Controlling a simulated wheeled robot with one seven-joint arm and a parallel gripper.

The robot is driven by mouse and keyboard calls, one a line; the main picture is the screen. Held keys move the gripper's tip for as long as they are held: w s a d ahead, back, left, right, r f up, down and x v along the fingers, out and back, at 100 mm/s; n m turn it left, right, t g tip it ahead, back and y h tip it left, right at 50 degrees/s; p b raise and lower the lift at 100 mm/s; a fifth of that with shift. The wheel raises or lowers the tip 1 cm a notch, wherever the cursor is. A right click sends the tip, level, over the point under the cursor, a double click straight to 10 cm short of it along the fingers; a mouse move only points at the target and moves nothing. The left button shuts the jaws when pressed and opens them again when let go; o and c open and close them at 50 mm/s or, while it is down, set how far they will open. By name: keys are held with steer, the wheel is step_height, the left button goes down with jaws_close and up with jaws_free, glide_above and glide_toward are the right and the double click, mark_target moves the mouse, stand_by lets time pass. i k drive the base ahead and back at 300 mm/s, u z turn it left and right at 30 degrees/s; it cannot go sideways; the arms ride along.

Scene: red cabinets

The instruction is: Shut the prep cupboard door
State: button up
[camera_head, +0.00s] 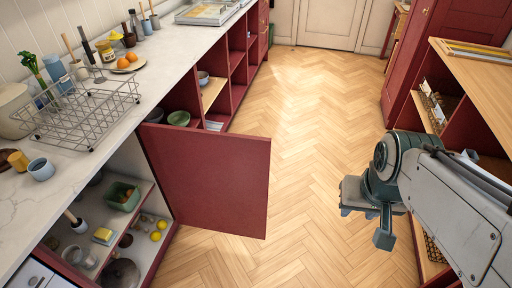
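The red cupboard door (212,180) stands swung wide open, jutting out from the counter over the wooden floor. Behind it, to the left, the cupboard's inside shows white shelves (97,214) holding several items. My gripper (366,222) is at the right, over the floor, apart from the door with a clear gap between them. Its two fingers are spread and nothing shows between them. The door's hinge side is at the cupboard's far edge; its free edge points toward the right.
A marble counter (165,60) runs along the left with a wire dish rack (85,112) and cups on it. Open red shelves with bowls lie beyond the door. A wooden-topped red unit (480,80) stands at the right, close to my arm. The herringbone floor (300,130) between is clear.

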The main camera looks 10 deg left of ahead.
mark_target(216, 181)
steer(key=z, duration=0.2)
steer(key=i, duration=3.05)
steer(key=u, duration=3.4)
steer(key=k, duration=0.4)
steer(key=u, duration=0.3)
